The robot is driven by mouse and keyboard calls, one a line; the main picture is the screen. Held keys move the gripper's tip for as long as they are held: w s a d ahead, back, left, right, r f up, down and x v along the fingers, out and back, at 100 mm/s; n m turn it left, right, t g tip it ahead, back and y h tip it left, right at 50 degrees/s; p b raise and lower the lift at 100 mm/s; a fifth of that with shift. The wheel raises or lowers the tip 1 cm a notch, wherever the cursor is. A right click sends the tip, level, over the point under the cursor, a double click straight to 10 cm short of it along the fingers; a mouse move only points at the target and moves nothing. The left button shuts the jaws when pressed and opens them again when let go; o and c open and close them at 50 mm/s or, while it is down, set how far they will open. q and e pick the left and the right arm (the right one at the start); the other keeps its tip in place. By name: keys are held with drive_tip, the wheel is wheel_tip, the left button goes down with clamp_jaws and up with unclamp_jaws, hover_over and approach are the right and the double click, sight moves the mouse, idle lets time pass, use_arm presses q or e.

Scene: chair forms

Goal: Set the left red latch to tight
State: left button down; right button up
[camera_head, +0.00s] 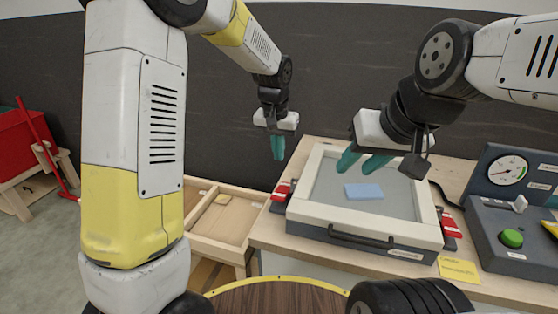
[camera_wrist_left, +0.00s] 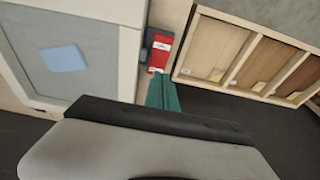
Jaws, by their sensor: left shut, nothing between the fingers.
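The left red latch (camera_head: 281,193) sits on the left side of a white-framed box (camera_head: 300,207) on the bench. In the left wrist view the latch (camera_wrist_left: 160,52) shows red with a white label and a dark grey part beside it. My left gripper (camera_head: 278,148) is shut and empty, pointing down above the latch, apart from it in the head view. In the left wrist view its teal fingertips (camera_wrist_left: 162,90) appear just below the latch in the picture. My right gripper (camera_head: 364,161) is open and empty over the box. The latch's exact setting is unclear.
A light blue block (camera_head: 363,191) lies on the box's grey panel. A dark handle (camera_head: 361,240) is on its front, and another red latch (camera_head: 450,228) on its right. A gauge (camera_head: 508,170) and green button (camera_head: 512,238) stand right. A wooden compartment tray (camera_head: 215,237) is left.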

use_arm(q)
approach(277, 197)
drive_tip(key=w+f, duration=0.1)
drive_tip(key=f, duration=0.1)
drive_tip(key=w+d+f, duration=0.1)
drive_tip(key=f, duration=0.1)
drive_tip(key=w+f, duration=0.2)
drive_tip(key=shift+d, duration=0.15)
drive_tip(key=shift+s+f, duration=0.1)
drive_tip(key=shift+f, duration=0.25)
drive_tip(key=shift+s+f, duration=0.3)
drive_tip(key=shift+s, duration=0.2)
idle(0.3)
drive_tip(key=shift+s, duration=0.1)
drive_tip(key=shift+s+a+f, duration=0.45)
drive_tip(key=shift+s+f, duration=0.25)
drive_tip(key=shift+f, duration=0.1)
drive_tip(key=shift+r, duration=0.1)
